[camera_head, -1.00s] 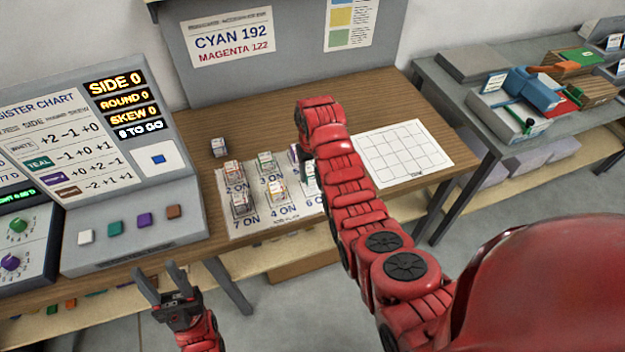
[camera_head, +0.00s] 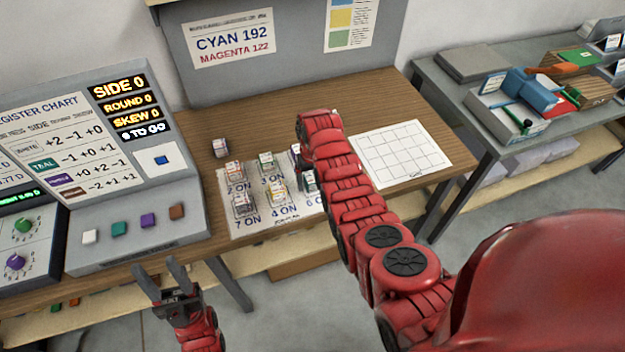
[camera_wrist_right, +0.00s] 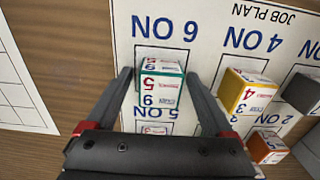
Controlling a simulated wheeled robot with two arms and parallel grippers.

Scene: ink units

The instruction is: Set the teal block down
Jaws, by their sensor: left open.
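The teal block (camera_wrist_right: 160,85) has white labelled faces with teal edges. In the right wrist view it sits between the two fingers of my right gripper (camera_wrist_right: 158,72), by the "6 ON" print of the job plan sheet (camera_wrist_right: 205,50). In the head view my right arm hides most of this gripper, and part of the block (camera_head: 309,181) shows beside the arm. My left gripper (camera_head: 157,271) is open and empty in front of the table edge.
Several labelled blocks stand on the sheet, including a yellow-edged block (camera_wrist_right: 243,92) and an orange-edged one (camera_wrist_right: 267,147). A dark block (camera_head: 220,147) stands behind the sheet. A white grid sheet (camera_head: 400,152) lies bare at right. The button console (camera_head: 130,170) stands at left.

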